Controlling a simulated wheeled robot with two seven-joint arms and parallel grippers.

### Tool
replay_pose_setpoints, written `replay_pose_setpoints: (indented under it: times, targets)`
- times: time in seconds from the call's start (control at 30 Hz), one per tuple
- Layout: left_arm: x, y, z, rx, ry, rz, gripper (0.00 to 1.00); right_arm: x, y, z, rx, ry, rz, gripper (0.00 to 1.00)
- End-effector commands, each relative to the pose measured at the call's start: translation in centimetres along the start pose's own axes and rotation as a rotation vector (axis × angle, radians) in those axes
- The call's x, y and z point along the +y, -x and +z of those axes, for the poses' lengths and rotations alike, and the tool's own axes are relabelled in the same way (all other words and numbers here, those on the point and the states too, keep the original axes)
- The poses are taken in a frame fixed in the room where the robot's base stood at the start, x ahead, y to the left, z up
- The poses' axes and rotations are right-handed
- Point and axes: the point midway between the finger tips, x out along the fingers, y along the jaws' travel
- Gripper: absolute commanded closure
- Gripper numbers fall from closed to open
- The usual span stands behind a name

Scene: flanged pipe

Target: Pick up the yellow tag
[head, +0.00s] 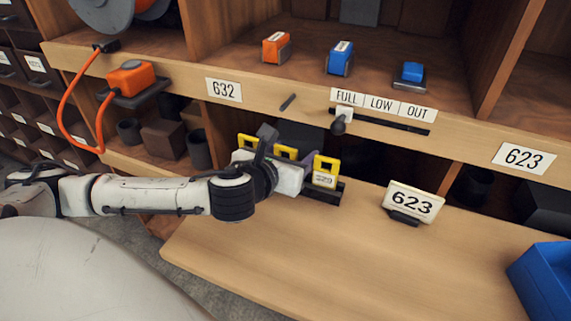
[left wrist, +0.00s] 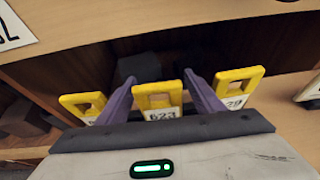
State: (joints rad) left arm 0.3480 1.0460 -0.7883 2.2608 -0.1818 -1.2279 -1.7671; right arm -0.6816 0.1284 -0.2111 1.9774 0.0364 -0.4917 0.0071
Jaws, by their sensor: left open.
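Three yellow tags with square holes stand in a row in a dark holder (head: 328,196) on the wooden counter. The right tag (head: 326,168) shows a white label ending in what looks like 29. The middle tag (left wrist: 160,97) is labelled 623 in the left wrist view, and its top shows in the head view (head: 286,151). The left tag (head: 247,141) is partly hidden by my arm. My left gripper (left wrist: 160,80) is open, with its purple fingers on either side of the middle tag. Contact cannot be told. My right gripper is not in view.
A 623 sign (head: 412,202) stands on the counter right of the holder. A blue bin (head: 543,280) is at the right edge. A shelf edge with a FULL/LOW/OUT slider (head: 340,122) runs behind and above. The front counter is clear.

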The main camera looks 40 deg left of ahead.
Motion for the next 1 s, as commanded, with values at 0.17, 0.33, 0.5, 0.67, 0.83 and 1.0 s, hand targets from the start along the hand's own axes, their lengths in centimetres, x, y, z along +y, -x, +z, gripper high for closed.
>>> replay_pose_setpoints:
  times: [0.17, 0.33, 0.5, 0.67, 0.83, 1.0]
  targets:
    - [0.0, 0.0, 0.0, 0.0, 0.0, 0.0, 0.53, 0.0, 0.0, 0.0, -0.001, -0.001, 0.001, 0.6]
    - [0.0, 0.1, 0.0, 0.0, 0.0, 0.0, 0.81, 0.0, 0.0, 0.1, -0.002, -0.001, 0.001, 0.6]
    - [0.0, 0.1, 0.0, 0.0, 0.0, 0.0, 0.83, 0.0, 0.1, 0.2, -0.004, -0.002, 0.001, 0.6]
    - [0.0, 0.1, 0.2, 0.0, 0.001, 0.0, 0.83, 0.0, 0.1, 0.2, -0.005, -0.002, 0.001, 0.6]
    - [0.0, 0.6, 1.4, -0.003, 0.002, -0.001, 0.83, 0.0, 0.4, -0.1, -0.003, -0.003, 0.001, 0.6]
    - [0.0, 1.5, 3.6, -0.003, 0.001, 0.0, 0.83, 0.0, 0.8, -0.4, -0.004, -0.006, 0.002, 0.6]
